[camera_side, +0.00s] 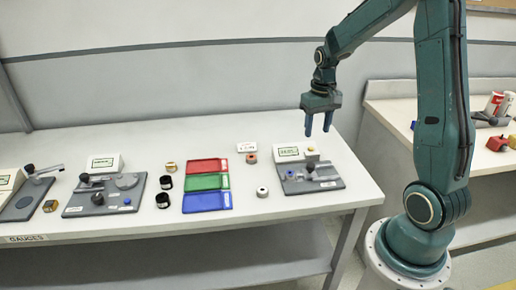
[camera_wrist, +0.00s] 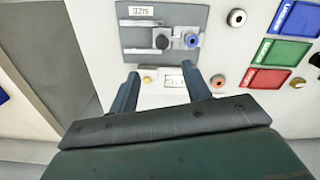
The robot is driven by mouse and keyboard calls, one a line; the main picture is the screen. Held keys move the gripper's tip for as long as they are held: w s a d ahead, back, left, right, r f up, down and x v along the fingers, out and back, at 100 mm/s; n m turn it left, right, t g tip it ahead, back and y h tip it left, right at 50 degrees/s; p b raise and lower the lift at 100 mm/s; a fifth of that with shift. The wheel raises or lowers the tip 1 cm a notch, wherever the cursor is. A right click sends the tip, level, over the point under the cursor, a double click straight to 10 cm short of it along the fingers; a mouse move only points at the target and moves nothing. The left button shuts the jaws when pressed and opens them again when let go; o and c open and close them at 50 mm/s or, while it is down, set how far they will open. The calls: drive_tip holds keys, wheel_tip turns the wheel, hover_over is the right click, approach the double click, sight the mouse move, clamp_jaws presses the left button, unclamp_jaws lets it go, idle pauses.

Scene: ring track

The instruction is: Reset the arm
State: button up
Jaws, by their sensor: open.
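My gripper (camera_side: 318,121) is open and empty. In the side view it points down, well above the table, over the right end near the rightmost gauge station. In the wrist view the two fingers of my gripper (camera_wrist: 160,92) are spread apart with nothing between them. The gauge station, a grey plate (camera_side: 328,183) with a small white display (camera_side: 289,152), lies below. In the wrist view the plate (camera_wrist: 185,12) shows beyond the fingertips, with a blue ring (camera_wrist: 192,40) on it, and the display (camera_wrist: 174,79) shows between the fingers.
Red (camera_side: 207,166), green (camera_side: 208,182) and blue (camera_side: 207,201) trays lie left of the station. A metal ring (camera_side: 262,192) sits between. More gauge stations (camera_side: 104,195) stand further left. A second table (camera_side: 484,157) at right holds loose objects. The air around my gripper is clear.

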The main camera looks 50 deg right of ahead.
drive_tip(key=shift+r, duration=0.45)
drive_tip(key=s+a+r+n+t, duration=0.2)
drive_tip(key=s+a+r+n, duration=0.15)
drive_tip(key=a+r, duration=0.65)
drive_tip(key=s+a+r+n+t, duration=0.2)
drive_tip(key=s+a+r+t, duration=0.1)
drive_tip(key=s+a, duration=0.7)
drive_tip(key=shift+s+a+r+t, duration=0.15)
drive_tip(key=shift+s+a+t, duration=0.2)
drive_tip(key=shift+s, duration=0.15)
